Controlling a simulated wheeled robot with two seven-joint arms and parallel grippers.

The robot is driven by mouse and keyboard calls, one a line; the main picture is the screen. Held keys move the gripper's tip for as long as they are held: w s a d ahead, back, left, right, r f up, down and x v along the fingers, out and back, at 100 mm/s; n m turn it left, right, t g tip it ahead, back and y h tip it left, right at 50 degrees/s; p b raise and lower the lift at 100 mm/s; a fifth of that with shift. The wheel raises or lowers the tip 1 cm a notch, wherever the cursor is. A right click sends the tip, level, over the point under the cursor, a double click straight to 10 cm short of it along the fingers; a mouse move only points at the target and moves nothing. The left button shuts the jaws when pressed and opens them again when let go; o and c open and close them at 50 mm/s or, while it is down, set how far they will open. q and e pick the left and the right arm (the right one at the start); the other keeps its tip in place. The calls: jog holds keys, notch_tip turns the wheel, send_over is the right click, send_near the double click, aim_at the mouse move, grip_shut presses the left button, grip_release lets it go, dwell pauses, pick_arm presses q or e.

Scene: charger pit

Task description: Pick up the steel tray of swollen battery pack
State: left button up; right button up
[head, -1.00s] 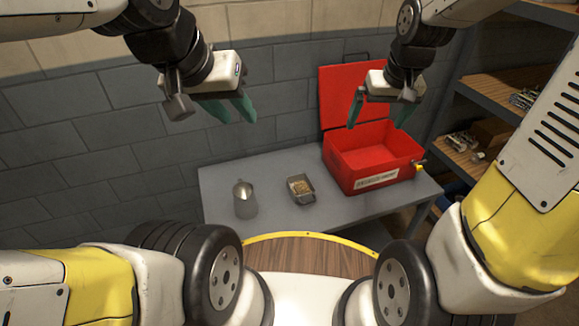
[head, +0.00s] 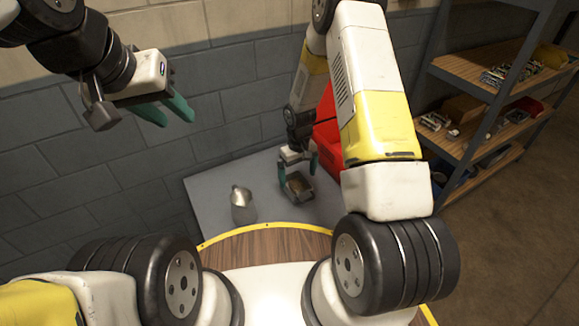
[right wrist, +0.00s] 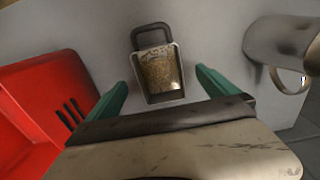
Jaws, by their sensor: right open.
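The small steel tray (head: 298,186) sits on the grey table in the head view, with brownish grainy content in it. In the right wrist view the tray (right wrist: 181,93) has a dark loop handle at its far end. My right gripper (head: 296,166) is open above the tray; in the wrist view its green fingers (right wrist: 163,92) stand on either side of the tray's near end, apart from it. I cannot make out a separate battery pack. My left gripper (head: 168,110) is open and empty, high in front of the wall at the left.
A steel jug (head: 242,206) stands left of the tray. The red box (head: 326,128) is mostly hidden behind my right arm; it also shows in the wrist view (right wrist: 45,105). Shelves (head: 480,112) stand at the right. The grey table (head: 212,205) is clear at its left.

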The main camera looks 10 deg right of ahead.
aim_at(298, 187)
notch_tip(298, 187, down, 6)
jog(key=shift+d, duration=0.1)
jog(key=c, duration=1.7)
